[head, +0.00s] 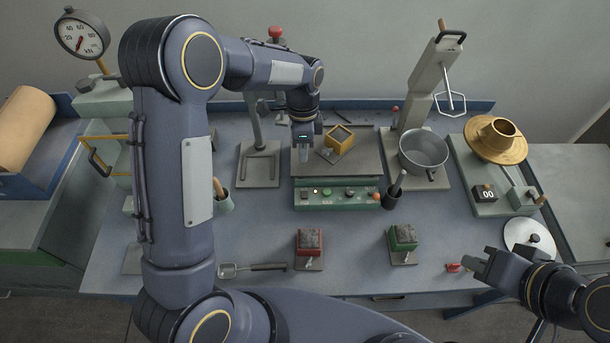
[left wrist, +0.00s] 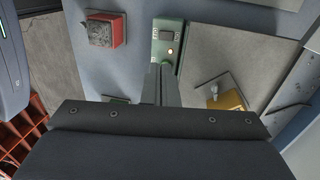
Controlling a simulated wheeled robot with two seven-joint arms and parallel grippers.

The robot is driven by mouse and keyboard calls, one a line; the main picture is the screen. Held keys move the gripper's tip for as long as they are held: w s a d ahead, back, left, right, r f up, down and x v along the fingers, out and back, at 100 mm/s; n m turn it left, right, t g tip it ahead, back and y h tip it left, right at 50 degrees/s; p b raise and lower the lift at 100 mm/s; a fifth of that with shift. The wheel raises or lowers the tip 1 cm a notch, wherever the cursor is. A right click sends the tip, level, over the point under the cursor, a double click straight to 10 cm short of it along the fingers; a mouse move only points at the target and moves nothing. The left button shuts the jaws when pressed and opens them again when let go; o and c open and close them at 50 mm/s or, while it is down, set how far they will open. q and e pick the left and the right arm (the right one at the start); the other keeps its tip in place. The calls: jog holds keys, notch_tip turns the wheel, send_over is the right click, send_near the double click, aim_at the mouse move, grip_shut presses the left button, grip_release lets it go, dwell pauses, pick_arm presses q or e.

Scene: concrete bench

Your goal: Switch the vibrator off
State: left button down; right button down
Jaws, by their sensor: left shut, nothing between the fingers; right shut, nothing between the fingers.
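The vibrator is a flat grey table (head: 310,165) with a green control panel (head: 310,198) along its front. The panel has several small controls, a small lit orange lamp (head: 315,191) and a red-orange knob (head: 375,196) at its right end. A yellow mould (head: 341,142) sits tilted-looking on the table top. My left gripper (head: 304,155) is shut and empty, above the table's left part, behind the panel. In the left wrist view its fingers (left wrist: 160,72) point at the panel (left wrist: 167,42), partly covering it. My right gripper (head: 478,264) is shut and empty at the front right.
A red mould (head: 309,240) and a green mould (head: 403,238) stand in front of the panel. A metal pan (head: 424,152) is to the right. A scoop (head: 250,268) lies at front left.

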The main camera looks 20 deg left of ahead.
aim_at(303, 197)
pick_arm(q)
jog(key=shift+f, duration=0.15)
jog(key=s+f+b, duration=0.1)
jog(key=f+b, duration=0.2)
jog(key=f, duration=0.1)
jog(key=f+b, duration=0.3)
jog(key=f, duration=0.2)
jog(key=s+f+b, duration=0.1)
jog(key=f+b, duration=0.2)
jog(key=f, duration=0.1)
jog(key=shift+s+d+f, duration=0.3)
jog(key=shift+s+d, duration=0.05)
